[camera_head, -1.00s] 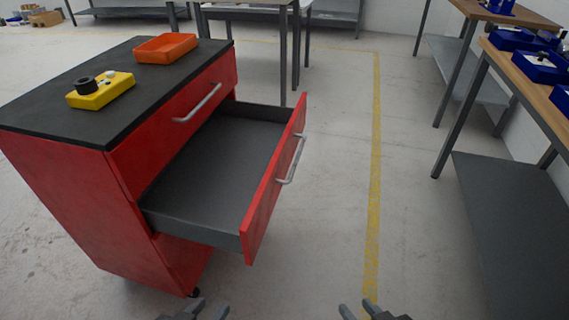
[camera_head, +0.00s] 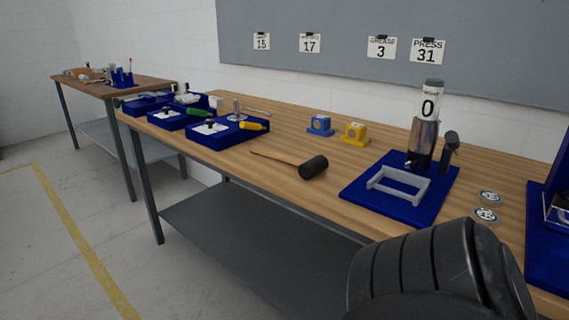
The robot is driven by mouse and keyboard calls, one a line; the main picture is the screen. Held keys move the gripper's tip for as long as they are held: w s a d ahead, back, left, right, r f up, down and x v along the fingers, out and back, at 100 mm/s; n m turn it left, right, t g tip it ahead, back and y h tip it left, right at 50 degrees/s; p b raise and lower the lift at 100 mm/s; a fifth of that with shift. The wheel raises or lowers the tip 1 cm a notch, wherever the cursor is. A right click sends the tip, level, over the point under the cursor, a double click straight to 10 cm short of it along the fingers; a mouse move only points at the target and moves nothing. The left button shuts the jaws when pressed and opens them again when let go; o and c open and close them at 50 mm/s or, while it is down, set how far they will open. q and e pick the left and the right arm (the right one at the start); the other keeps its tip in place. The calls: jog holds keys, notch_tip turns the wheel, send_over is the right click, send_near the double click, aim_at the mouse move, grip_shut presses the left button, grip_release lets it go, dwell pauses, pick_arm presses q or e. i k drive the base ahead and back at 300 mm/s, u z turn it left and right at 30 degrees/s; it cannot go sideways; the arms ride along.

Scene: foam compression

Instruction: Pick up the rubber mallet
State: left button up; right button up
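The rubber mallet (camera_head: 313,168) lies on the wooden workbench (camera_head: 350,211) near its front edge. It has a black cylindrical head and a thin wooden handle pointing left and slightly back. Nothing touches the mallet in this view. Neither my left nor my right gripper is in view. A black ribbed part at the lower right, likely one of my own arm links, covers the bench's front right area.
A blue mat (camera_head: 360,192) with a grey frame and a press-like device (camera_head: 424,135) stands right of the mallet. Blue trays (camera_head: 225,136) with tools lie left. Blue (camera_head: 320,125) and yellow (camera_head: 354,133) blocks stand behind. A lower shelf (camera_head: 245,235) runs underneath.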

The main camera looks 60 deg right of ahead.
aim_at(307, 170)
jog(key=z, duration=2.15)
jog(key=k, duration=0.4)
jog(key=u, duration=1.25)
jog(key=i, duration=1.5)
jog(key=z, duration=0.35)
jog(key=i, duration=1)
jog(key=z, duration=1.1)
